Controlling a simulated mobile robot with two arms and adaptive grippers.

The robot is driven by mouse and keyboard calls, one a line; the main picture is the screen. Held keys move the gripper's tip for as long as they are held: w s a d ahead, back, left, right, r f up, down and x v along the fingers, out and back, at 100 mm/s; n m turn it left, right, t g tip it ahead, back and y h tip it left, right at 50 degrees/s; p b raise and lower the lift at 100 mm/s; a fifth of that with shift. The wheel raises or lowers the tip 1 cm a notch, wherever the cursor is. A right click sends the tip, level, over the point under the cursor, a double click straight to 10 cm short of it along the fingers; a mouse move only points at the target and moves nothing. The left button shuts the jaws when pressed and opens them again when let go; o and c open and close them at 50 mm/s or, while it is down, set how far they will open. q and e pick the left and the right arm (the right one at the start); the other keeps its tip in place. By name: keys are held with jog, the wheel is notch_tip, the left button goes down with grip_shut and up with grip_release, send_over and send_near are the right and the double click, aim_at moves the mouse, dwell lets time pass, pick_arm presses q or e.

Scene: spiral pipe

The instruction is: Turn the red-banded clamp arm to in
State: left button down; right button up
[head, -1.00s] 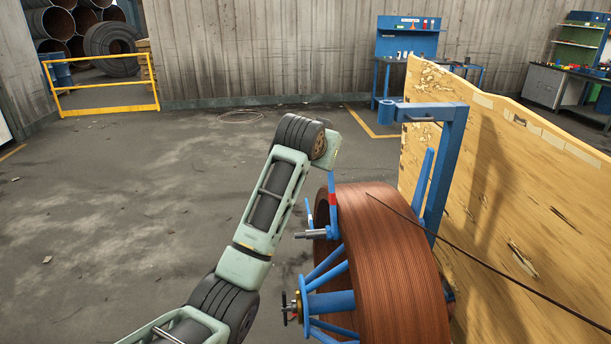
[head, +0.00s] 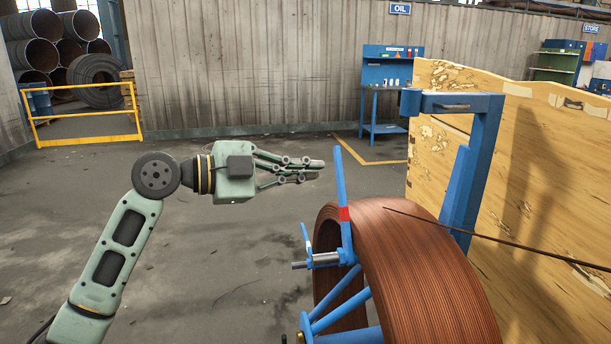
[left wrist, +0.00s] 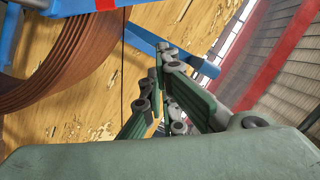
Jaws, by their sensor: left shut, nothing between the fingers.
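The red-banded clamp arm (head: 341,185) is a blue bar standing nearly upright at the near left rim of the copper-brown coil (head: 420,260). Its red band (head: 345,214) sits low on the bar. The band also shows at the top edge of the left wrist view (left wrist: 105,4). My left gripper (head: 318,169) is shut and empty, pointing right, with its fingertips just left of the bar's upper part in the head view. A small gap shows between them there. In the left wrist view its fingers (left wrist: 161,58) are closed together. My right gripper is not in view.
A blue post with a top arm (head: 455,103) stands behind the coil. A wooden panel (head: 540,150) fills the right side. A dark rod or wire (head: 500,240) runs right from the coil. The floor (head: 250,270) at left is open. A yellow rail (head: 80,115) stands far off.

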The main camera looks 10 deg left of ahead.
aim_at(339, 176)
pick_arm(q)
jog(key=w+d+f+p, duration=0.1)
jog(key=w+d, duration=0.1)
jog(key=w+d+f+p, duration=0.1)
jog(key=w+d, duration=0.1)
jog(key=w+d+f+p, duration=0.1)
jog(key=w+d, duration=0.1)
jog(key=w, duration=0.1)
jog(key=shift+d, duration=0.2)
jog(key=shift+w+a+f, duration=0.1)
jog(key=shift+w+f, duration=0.1)
jog(key=shift+f, duration=0.1)
jog(key=shift+w, duration=0.1)
